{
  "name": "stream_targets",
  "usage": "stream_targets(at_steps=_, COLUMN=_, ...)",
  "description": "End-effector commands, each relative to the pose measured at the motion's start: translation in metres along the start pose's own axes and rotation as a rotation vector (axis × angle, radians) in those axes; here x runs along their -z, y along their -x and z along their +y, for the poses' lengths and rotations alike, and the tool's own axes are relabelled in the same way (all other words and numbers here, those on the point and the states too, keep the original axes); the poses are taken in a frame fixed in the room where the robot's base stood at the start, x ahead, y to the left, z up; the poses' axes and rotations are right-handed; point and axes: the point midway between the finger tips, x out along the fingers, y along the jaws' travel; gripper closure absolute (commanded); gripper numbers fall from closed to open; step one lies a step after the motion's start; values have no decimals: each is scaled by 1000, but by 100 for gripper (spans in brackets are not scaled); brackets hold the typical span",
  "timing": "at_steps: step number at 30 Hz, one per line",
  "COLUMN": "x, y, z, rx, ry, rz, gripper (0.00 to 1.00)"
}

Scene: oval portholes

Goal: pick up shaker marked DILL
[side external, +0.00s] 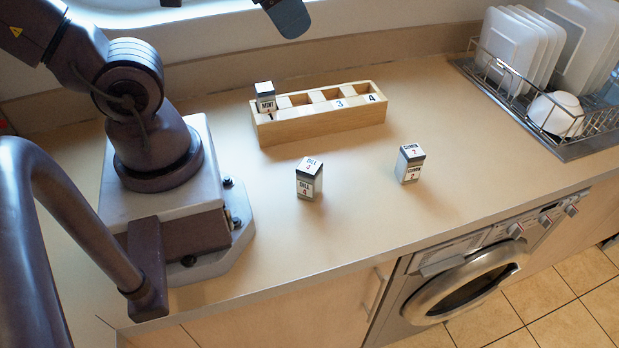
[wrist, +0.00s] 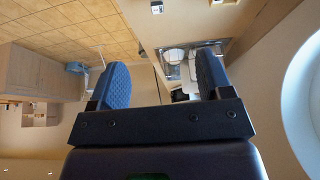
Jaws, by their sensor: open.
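The shaker marked DILL (side external: 309,179) stands upright on the counter in the side external view, in front of the wooden rack and left of the CUMIN shaker (side external: 409,164). It has white labels and a grey band. My gripper (wrist: 160,78) is open and empty in the wrist view, its two blue fingers wide apart. In the side external view only a dark blue part of it shows at the top edge, well above and away from the DILL shaker. I cannot make out the DILL shaker in the wrist view.
The wooden rack (side external: 330,123) has numbered compartments; a MINT shaker (side external: 265,98) stands in compartment 1, and the others look empty. A dish rack (side external: 580,145) with plates and a bowl is at the right. The counter around the two loose shakers is clear.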

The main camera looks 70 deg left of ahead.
Motion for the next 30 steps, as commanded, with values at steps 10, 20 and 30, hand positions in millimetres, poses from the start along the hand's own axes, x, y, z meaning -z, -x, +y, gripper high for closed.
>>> stream_targets(at_steps=10, x=-28, y=-96, z=-19, rx=22, ry=-324, rz=-401, gripper=28)
stream_targets(at_steps=20, x=-64, y=-174, z=-12, rx=-358, ry=-1349, rz=-489, gripper=28)
stream_targets(at_steps=30, x=-59, y=-197, z=0, rx=-541, ry=-2192, rz=-261, gripper=28)
